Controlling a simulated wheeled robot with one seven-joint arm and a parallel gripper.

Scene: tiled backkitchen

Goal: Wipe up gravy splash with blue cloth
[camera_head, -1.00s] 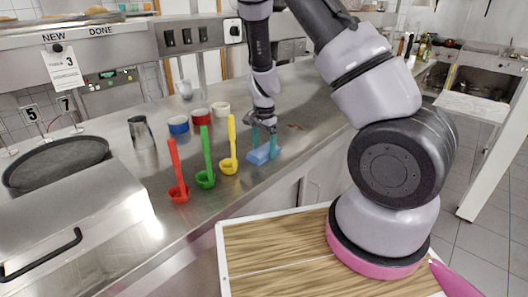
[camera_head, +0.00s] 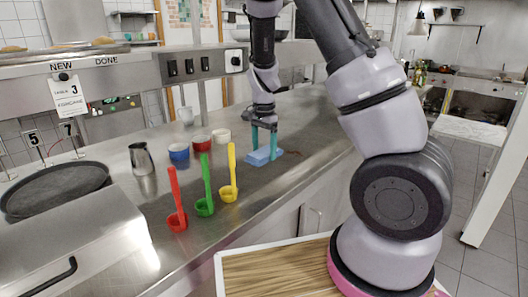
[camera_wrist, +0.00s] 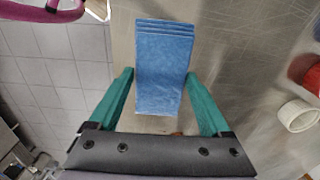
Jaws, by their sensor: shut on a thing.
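My gripper (camera_head: 264,137) is shut on the blue cloth (camera_head: 264,156), a flat folded pad, with one teal finger at each side. The cloth also shows in the wrist view (camera_wrist: 162,70), between the two fingers (camera_wrist: 158,85). It is at or just above the steel counter; I cannot tell whether it touches. A small brown patch, apparently the gravy splash (camera_wrist: 178,133), shows at the cloth's lower edge in the wrist view.
Red (camera_head: 177,221), green (camera_head: 205,207) and yellow (camera_head: 229,194) ladles stand on the counter (camera_head: 325,125) left of the cloth. Blue (camera_head: 179,151), red (camera_head: 202,144) and white (camera_head: 222,136) round containers and a metal jug (camera_head: 141,158) stand behind them.

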